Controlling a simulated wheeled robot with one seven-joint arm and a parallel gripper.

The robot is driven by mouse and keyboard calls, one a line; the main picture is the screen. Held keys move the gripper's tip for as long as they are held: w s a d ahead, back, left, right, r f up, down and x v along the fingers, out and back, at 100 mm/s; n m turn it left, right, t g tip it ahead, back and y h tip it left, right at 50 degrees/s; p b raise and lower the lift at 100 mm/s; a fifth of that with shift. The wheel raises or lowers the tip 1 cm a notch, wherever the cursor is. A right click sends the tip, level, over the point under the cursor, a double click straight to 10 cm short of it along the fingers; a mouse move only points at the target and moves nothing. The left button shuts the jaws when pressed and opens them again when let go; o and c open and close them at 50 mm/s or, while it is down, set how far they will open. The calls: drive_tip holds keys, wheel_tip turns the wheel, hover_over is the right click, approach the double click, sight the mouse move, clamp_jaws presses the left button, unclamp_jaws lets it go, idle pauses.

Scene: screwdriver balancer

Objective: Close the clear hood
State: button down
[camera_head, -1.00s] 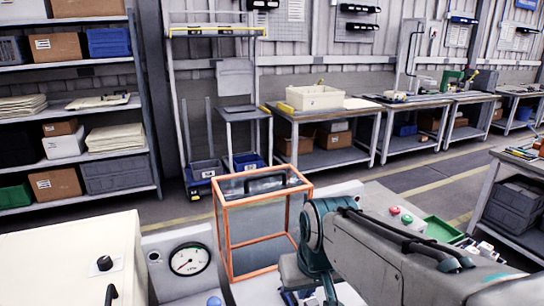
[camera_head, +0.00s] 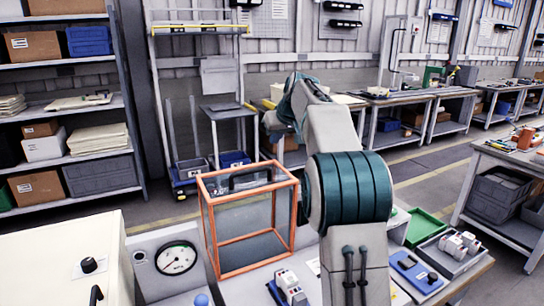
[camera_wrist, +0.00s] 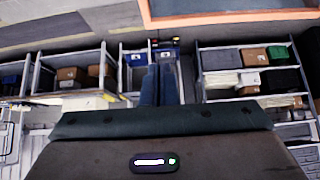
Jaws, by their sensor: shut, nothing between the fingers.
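The clear hood (camera_head: 206,220) is a box of see-through panels in an orange frame, standing on the bench left of my arm in the head view. A black handle (camera_head: 250,177) shows near its top. I cannot tell whether the hood is fully down or partly open. My arm rises to the right of the hood, and its far end is above and behind the hood's right top corner in the picture. My gripper (camera_wrist: 160,68) shows in the wrist view with its two dark fingers together and nothing between them. An orange frame edge (camera_wrist: 235,17) crosses the top of that view.
A pressure gauge (camera_head: 177,258) and a cream cabinet (camera_head: 65,262) stand left of the hood. A green tray (camera_head: 425,228), a grey bin (camera_head: 455,252) and a blue device (camera_head: 415,272) lie right of my arm. Shelves and workbenches stand farther back across open floor.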

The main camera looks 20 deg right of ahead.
drive_tip(key=shift+w+d, duration=0.2)
drive_tip(key=shift+w, duration=0.55)
drive_tip(key=shift+w+f, duration=0.2)
drive_tip(key=shift+f, duration=0.05)
drive_tip(key=shift+w+a+f+p, duration=0.1)
drive_tip(key=shift+w+f+p, duration=0.15)
drive_tip(key=shift+f, duration=0.9)
drive_tip(key=shift+w+a+f+p, duration=0.1)
drive_tip(key=shift+w+f, duration=0.25)
drive_tip(key=shift+f, duration=0.8)
drive_tip(key=shift+w+a+f+p, duration=0.1)
drive_tip(key=shift+w+f+p, duration=0.15)
drive_tip(key=shift+f, duration=0.9)
drive_tip(key=shift+d+f+b, duration=0.1)
drive_tip(key=shift+d+b, duration=0.05)
drive_tip(key=shift+b, duration=0.25)
